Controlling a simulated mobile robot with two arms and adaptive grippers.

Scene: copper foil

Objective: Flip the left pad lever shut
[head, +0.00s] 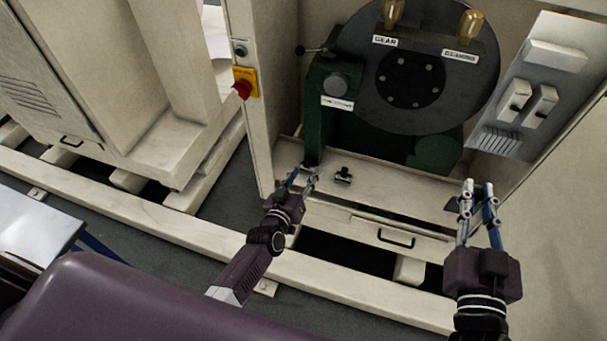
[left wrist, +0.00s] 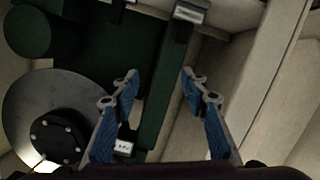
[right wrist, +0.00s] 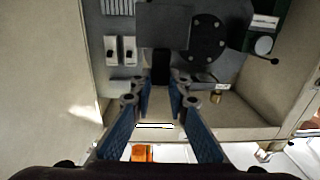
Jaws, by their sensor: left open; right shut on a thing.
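The left pad is a small metal block with a dark part beside it, at the top of the left wrist view (left wrist: 188,12). I cannot tell how its lever stands. In the head view it is largely hidden near my left gripper (head: 302,177). This gripper is open and empty, its fingertips apart and pointing at the green machine base and the pad's area. A similar small black fitting (head: 343,175) sits on the ledge to the right. My right gripper (head: 478,190) is shut on a dark part (right wrist: 161,75) with a grey plate (right wrist: 163,25) beyond.
The green machine (head: 330,130) carries a big dark disc (head: 358,72) above the ledge. A black-knobbed handle (head: 312,50) sticks out at left. The cabinet post with a red button (head: 243,90) stands left; a switch panel (head: 530,85) is at right.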

